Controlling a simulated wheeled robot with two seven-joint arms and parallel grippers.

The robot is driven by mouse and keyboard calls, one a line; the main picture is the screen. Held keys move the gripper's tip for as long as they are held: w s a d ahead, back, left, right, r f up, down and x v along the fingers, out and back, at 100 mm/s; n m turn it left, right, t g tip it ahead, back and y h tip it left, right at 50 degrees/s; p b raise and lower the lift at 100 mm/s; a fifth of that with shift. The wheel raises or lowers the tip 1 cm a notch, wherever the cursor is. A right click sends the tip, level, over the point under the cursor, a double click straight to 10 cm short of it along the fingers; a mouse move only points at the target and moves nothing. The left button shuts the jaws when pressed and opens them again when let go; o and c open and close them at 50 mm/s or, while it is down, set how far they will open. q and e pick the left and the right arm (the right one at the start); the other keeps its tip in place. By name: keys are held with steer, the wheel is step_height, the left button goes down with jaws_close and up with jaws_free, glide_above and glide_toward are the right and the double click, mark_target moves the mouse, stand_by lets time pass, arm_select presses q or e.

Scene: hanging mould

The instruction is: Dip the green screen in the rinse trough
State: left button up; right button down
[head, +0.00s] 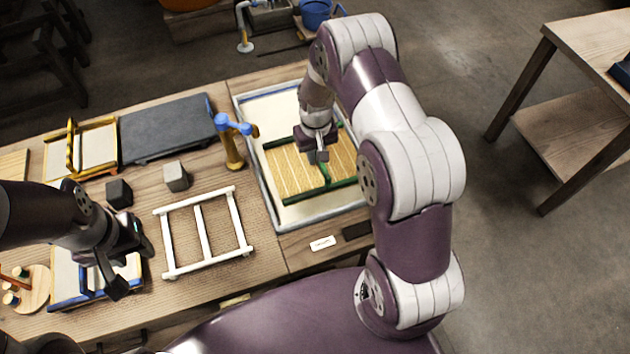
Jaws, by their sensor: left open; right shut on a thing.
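The green screen (283,172) has a green frame around a tan, striped mesh with a green middle bar. It lies within the outline of the pale, rimmed rinse trough (268,112). I cannot tell whether it touches the trough's contents or hangs just above them. My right gripper (319,158) is over the screen's middle, shut on its green bar, and hides part of the frame and mesh. My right arm covers the trough's right side. My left gripper (129,264) is open and empty at the lower left, above a blue-edged framed screen (68,287).
A white divided frame (203,232) lies left of the trough. Near it are a grey block (176,176), a dark block (119,194) and a blue-topped post (232,145). A dark slab (168,128) and a yellow-framed tray (98,146) lie behind. A side table (575,145) stands right.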

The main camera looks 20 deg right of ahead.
steer(key=shift+r, duration=0.1)
step_height(320, 180, up, 4)
steer(key=p, duration=0.3)
stand_by(0.4)
